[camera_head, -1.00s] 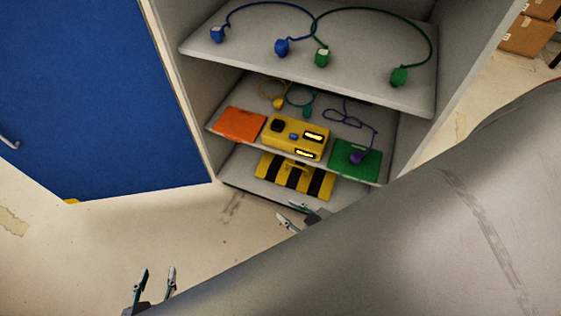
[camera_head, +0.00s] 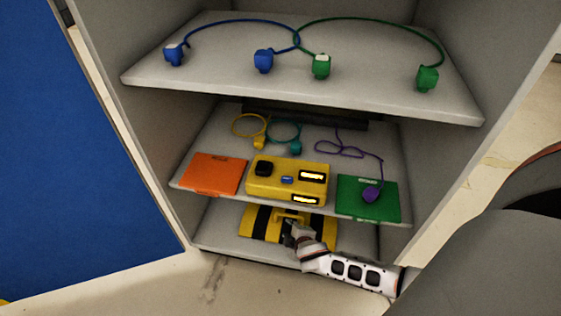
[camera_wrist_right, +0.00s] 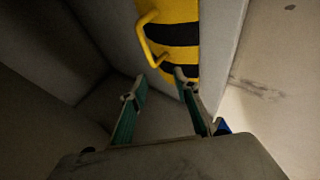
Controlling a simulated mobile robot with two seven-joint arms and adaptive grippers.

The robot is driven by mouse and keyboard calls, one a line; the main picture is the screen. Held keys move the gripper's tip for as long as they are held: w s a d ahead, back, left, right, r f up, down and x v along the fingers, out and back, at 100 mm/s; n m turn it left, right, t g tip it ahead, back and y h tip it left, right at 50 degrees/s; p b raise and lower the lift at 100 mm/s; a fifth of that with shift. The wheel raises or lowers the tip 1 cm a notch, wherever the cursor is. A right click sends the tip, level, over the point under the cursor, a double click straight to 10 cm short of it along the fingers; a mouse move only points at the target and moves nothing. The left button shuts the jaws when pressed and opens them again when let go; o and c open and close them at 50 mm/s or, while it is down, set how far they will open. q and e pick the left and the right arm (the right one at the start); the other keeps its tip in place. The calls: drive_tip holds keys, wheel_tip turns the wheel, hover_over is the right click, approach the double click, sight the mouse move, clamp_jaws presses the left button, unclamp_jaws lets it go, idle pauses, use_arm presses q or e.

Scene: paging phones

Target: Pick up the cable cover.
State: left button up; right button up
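The cable cover (camera_head: 262,222) is yellow with black stripes and lies on the bottom shelf of the open cabinet. It has a yellow handle on top. My right gripper (camera_head: 290,234) is at the cover's front, near the handle, and partly hides it. In the right wrist view the striped cover (camera_wrist_right: 180,12) and its handle (camera_wrist_right: 151,42) lie just ahead of my right gripper (camera_wrist_right: 160,76). Its two fingers are apart with nothing between them, and the handle is beyond their tips. My left gripper is not in view.
The middle shelf (camera_head: 215,208) above holds an orange panel, a yellow box (camera_head: 287,180), a green panel and several cables. The top shelf (camera_head: 240,85) holds blue and green cables with plugs. Cabinet side walls flank the shelves. A blue door (camera_head: 70,190) stands at left.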

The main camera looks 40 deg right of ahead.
sight(289, 215)
drive_tip(key=shift+h, duration=0.6)
drive_tip(key=shift+w+d+f+b, duration=0.8)
drive_tip(key=shift+w+d+f, duration=0.4)
drive_tip(key=shift+d+f, duration=0.15)
drive_tip(key=shift+w+d+f+b, duration=0.75)
drive_tip(key=shift+w+d+f, duration=0.4)
drive_tip(key=shift+d+f, duration=0.15)
drive_tip(key=b+x, duration=0.2)
drive_tip(key=x, duration=0.2)
drive_tip(key=shift+s+f, duration=0.1)
drive_tip(key=shift+w+d+b, duration=0.1)
drive_tip(key=shift+w+b, duration=0.15)
drive_tip(key=shift+b, duration=0.05)
drive_tip(key=shift+w, duration=0.25)
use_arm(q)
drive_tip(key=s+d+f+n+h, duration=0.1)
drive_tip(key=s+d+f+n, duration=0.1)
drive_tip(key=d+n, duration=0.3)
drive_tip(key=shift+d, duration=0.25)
use_arm(e)
clamp_jaws()
drive_tip(key=shift+w+r, duration=0.1)
drive_tip(key=shift+r, duration=0.2)
